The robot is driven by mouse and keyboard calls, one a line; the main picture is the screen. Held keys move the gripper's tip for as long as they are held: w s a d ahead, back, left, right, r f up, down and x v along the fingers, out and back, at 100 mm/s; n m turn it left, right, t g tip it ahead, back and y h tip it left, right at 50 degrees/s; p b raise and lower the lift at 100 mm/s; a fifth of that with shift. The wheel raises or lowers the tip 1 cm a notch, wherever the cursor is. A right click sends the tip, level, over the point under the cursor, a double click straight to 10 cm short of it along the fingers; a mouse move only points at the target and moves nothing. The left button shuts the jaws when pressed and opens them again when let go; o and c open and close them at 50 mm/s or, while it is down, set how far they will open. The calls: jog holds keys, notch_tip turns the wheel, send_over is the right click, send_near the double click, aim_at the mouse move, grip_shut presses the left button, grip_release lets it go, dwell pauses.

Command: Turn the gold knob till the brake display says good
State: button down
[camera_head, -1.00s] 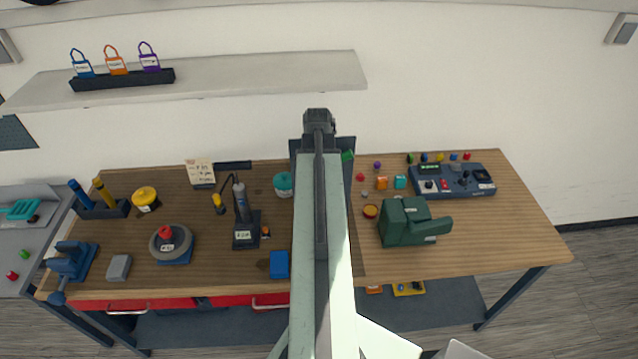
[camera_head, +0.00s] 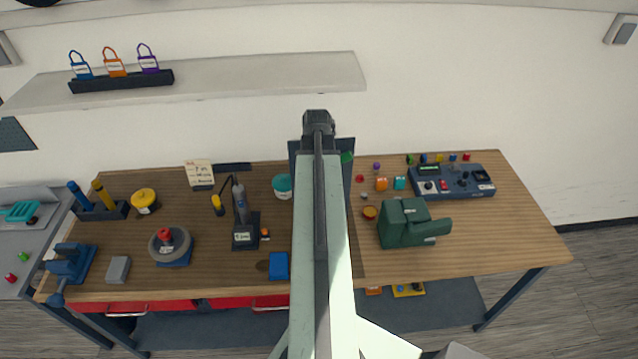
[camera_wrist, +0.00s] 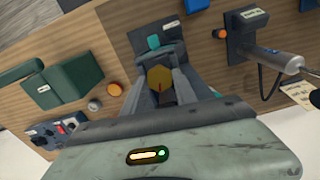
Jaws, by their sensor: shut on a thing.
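In the wrist view the gold knob (camera_wrist: 160,78) is a six-sided piece with a red mark on its face. The two dark fingers of my gripper (camera_wrist: 163,92) close on it from both sides. A dark fixture (camera_wrist: 172,36) with a teal part (camera_wrist: 153,42) and a small white label lies just beyond it. In the head view my arm covers the knob and my gripper; only edges of dark parts show beside the arm. I cannot make out a brake display or its wording in either view.
A green machine (camera_head: 402,222) stands to the right of my arm, with a blue control box (camera_head: 453,181) behind it. A black tool stand (camera_head: 245,232) and a blue block (camera_head: 279,265) are on the left.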

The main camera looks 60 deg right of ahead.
jog(key=shift+a+n, duration=0.15)
jog(key=shift+n, duration=0.45)
jog(key=c, duration=1)
grip_release()
jog(key=shift+a, duration=0.1)
jog(key=shift+o, duration=0.2)
jog(key=shift+r, duration=0.15)
notch_tip(320, 180, up, 8)
jog(key=p, duration=0.8)
jog(key=shift+f, duration=0.25)
